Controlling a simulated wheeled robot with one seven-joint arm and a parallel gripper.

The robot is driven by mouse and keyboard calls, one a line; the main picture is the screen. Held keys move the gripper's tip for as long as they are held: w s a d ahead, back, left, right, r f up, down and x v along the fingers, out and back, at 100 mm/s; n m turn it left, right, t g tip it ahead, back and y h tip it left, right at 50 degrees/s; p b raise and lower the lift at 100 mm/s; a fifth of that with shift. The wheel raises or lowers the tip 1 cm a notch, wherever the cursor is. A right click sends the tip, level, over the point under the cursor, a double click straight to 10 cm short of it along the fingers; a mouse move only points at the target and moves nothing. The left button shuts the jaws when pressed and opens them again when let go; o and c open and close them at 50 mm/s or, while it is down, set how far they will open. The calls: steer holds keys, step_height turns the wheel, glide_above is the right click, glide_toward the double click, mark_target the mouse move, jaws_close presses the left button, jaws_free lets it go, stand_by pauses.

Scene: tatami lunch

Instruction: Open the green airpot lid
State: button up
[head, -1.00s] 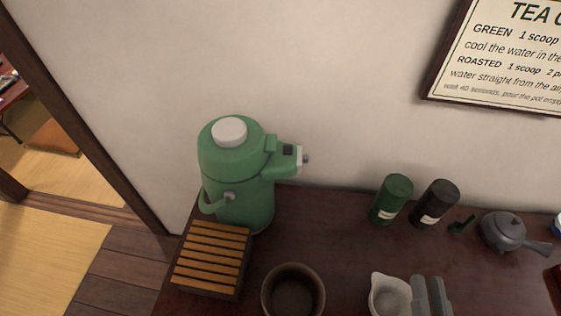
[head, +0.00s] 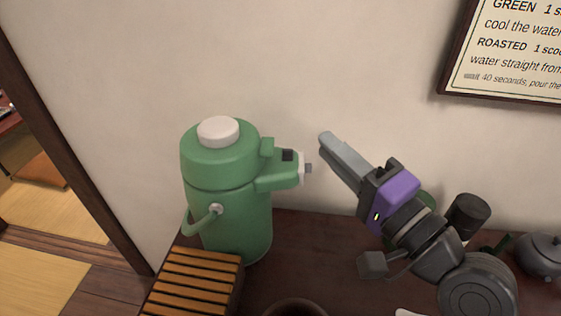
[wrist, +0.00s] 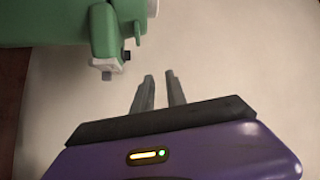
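The green airpot (head: 232,225) stands upright at the left end of the dark counter, against the wall. Its green lid (head: 218,160) is down on the body and has a round white button (head: 218,131) on top. The spout with a dark patch points right. My gripper (head: 326,145) is in the air just right of the spout, apart from it and touching nothing. In the wrist view my gripper (wrist: 160,78) shows two fingers with a small gap and nothing between them. The airpot's spout (wrist: 105,40) shows at upper left there.
A slatted wooden drip tray (head: 192,285) sits in front of the airpot. A dark bowl (head: 295,307) is at the bottom edge. A black canister (head: 467,213) and a dark teapot (head: 541,255) stand at right. A framed sign (head: 505,50) hangs above.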

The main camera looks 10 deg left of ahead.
mark_target(280, 166)
steer(key=shift+w+a+f+m+g+y, duration=0.2)
steer(key=shift+w+a+f+g, duration=0.3)
steer(key=shift+a, duration=0.95)
steer(key=shift+w+a+f+m+g+y, duration=0.2)
steer(key=shift+w+a+f+g, duration=0.3)
steer(key=shift+a, duration=0.95)
steer(key=shift+w+a+f+m+g+y, duration=0.15)
steer(key=shift+w+a+f+g, duration=0.35)
steer(key=shift+a, duration=0.95)
steer(key=shift+s, duration=0.1)
steer(key=shift+c, duration=0.3)
jaws_close()
steer(key=shift+f, duration=0.1)
